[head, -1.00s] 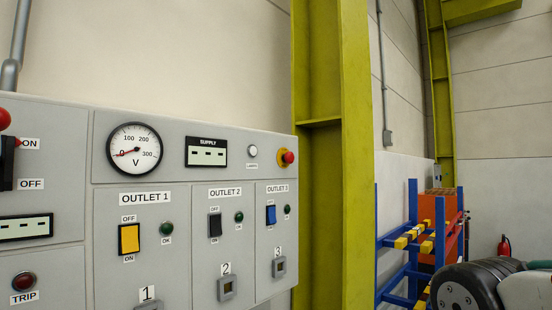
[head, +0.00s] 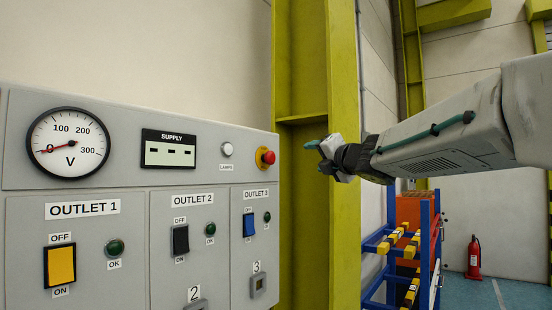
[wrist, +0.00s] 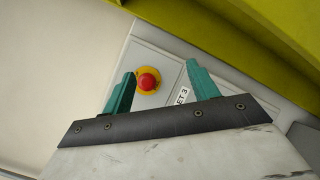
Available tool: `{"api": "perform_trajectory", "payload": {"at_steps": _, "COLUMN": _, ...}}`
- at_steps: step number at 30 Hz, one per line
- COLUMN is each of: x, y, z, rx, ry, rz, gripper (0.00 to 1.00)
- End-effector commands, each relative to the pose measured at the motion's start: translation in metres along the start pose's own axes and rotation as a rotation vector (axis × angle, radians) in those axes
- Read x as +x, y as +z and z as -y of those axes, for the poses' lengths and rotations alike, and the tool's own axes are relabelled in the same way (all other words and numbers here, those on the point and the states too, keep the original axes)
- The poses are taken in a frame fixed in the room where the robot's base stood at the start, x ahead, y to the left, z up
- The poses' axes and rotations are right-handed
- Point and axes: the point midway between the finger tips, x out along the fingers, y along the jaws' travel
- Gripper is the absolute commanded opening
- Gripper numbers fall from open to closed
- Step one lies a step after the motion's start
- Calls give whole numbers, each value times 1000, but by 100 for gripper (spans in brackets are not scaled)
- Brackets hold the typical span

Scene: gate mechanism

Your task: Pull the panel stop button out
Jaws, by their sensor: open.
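The panel stop button (head: 268,157) is a red mushroom head on a yellow ring, at the upper right corner of the grey panel. My gripper (head: 314,156) is to the right of the button in the head view, apart from it, in front of the yellow-green column. In the wrist view the red button (wrist: 148,82) shows beyond and between the two green fingers, nearer the left one. My gripper (wrist: 158,80) is open and empty there.
The grey panel (head: 130,185) carries a voltmeter (head: 68,144), a supply display (head: 168,149), a lamp (head: 227,149) and outlet switches. A yellow-green column (head: 300,80) stands just right of the panel. A blue rack (head: 425,240) and a fire extinguisher (head: 474,258) are farther back.

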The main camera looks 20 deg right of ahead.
Motion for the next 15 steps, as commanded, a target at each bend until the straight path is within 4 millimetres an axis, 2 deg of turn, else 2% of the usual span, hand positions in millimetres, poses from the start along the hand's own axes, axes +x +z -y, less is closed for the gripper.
{"api": "perform_trajectory", "payload": {"at_steps": 1, "x": 14, "y": 0, "z": -8, "rx": -138, "ry": 71, "rz": -59, "gripper": 59}}
{"api": "perform_trajectory", "payload": {"at_steps": 3, "x": 25, "y": -5, "z": -18, "rx": -323, "ry": 170, "rz": -143, "gripper": 59}}
{"api": "perform_trajectory", "payload": {"at_steps": 6, "x": 32, "y": -14, "z": -24, "rx": -514, "ry": 280, "rz": -239, "gripper": 59}}
{"api": "perform_trajectory", "payload": {"at_steps": 10, "x": 33, "y": -22, "z": -24, "rx": -648, "ry": 361, "rz": -313, "gripper": 59}}
{"api": "perform_trajectory", "payload": {"at_steps": 15, "x": 44, "y": -32, "z": -27, "rx": -687, "ry": 390, "rz": -339, "gripper": 59}}
